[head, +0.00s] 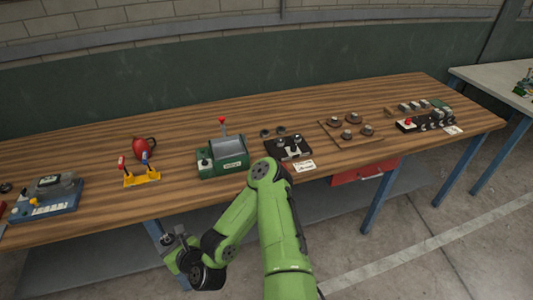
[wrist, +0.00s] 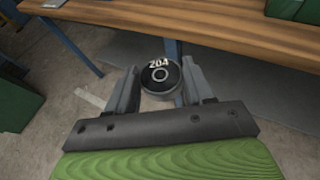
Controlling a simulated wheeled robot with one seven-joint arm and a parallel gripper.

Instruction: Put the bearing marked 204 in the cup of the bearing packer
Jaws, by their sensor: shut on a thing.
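The bearing marked 204 (wrist: 160,88) is a dark round piece with a pale ring at its centre, its number facing the wrist camera. My gripper (wrist: 160,80) is shut on it, one finger on each side. In the head view my gripper (head: 168,241) hangs low in front of the workbench, below the top and clear of it. The bearing is too small there to read. I cannot tell for sure which bench device is the bearing packer, and I cannot make out its cup.
The wooden workbench (head: 90,220) carries a blue-based device (head: 45,205), a yellow stand (head: 142,179), a red can (head: 144,147), a green machine (head: 222,158) with a red-knobbed lever, a black tray (head: 290,152), a wooden board (head: 345,140) with round parts and a black rack (head: 425,122).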

